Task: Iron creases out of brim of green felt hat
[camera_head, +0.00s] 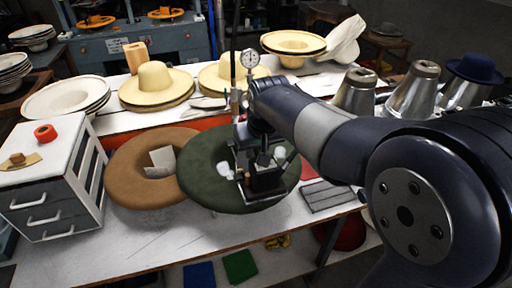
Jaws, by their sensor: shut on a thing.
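The green felt hat (205,178) lies on the white workbench, its wide round brim facing up. My gripper (262,178) is over the right part of the hat and covers much of its crown area. It is shut on a dark iron-like tool (262,186), which appears to sit on or just above the brim near its front right edge. I cannot tell whether the tool touches the felt. Any creases in the brim are too small to make out.
A brown felt hat (125,172) overlaps or adjoins the green one on the left. A white drawer unit (52,190) stands at far left. Straw hats (155,85) and metal cones (410,90) line the back. A dial gauge (249,59) stands behind my gripper.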

